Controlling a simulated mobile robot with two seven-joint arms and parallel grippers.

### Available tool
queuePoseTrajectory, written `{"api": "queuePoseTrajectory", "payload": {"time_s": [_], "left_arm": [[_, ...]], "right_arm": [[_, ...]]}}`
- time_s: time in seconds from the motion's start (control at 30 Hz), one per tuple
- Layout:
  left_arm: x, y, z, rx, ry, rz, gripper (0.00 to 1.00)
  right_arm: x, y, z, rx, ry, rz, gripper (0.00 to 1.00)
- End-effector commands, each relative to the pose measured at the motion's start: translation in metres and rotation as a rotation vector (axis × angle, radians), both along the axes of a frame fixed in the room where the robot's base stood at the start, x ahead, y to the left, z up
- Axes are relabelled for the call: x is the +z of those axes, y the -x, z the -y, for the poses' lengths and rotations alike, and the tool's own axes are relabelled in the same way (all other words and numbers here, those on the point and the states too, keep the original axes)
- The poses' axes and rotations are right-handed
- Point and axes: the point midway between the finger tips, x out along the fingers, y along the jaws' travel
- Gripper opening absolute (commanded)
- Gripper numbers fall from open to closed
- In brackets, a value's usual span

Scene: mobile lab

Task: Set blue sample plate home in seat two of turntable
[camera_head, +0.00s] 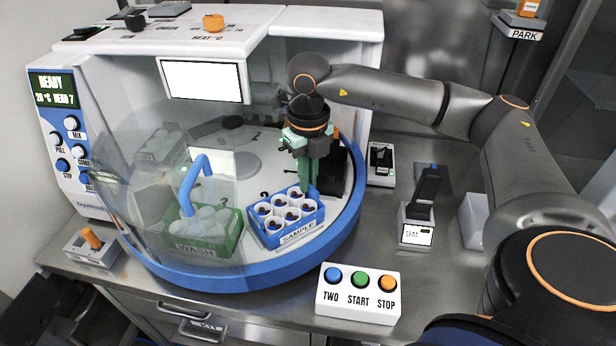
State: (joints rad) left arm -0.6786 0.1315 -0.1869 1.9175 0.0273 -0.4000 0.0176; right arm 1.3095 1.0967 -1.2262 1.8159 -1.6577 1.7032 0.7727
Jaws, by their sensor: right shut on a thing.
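The blue sample plate (287,238), labelled SAMPLE and holding several round wells, is at the front right of the turntable (330,243). My right gripper (309,185) points down with its green fingers at the plate's back right edge and is shut on the plate. I cannot tell whether the plate touches the turntable surface or is slightly above it. My left gripper is not in view.
A green WASH basket (203,247) with a blue handle stands just left of the plate, behind a clear curved cover (150,150). A TWO/START/STOP button box (358,293) stands in front on the bench. Small devices (416,226) stand at right.

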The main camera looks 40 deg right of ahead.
Motion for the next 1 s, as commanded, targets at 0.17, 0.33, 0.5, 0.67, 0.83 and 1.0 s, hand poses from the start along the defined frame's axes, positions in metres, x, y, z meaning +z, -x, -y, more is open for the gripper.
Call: {"api": "queuePoseTrajectory", "payload": {"time_s": [0.17,0.33,0.5,0.67,0.83,1.0], "left_arm": [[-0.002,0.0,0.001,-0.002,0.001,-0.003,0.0],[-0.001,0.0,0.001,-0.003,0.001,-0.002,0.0],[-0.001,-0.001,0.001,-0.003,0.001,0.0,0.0],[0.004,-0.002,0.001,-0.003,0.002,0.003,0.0],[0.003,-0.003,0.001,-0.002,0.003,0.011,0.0],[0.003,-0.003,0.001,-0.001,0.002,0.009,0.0]], "right_arm": [[-0.003,0.0,0.0,0.0,0.0,-0.001,0.18],[-0.002,0.0,0.0,0.0,0.0,-0.001,0.37],[-0.002,0.0,0.0,0.0,0.0,0.0,0.38],[0.003,0.0,0.0,0.0,0.0,0.0,0.38],[0.026,-0.001,-0.001,0.001,-0.002,0.005,0.38],[0.065,-0.001,-0.001,0.0,-0.002,0.005,0.38]]}}
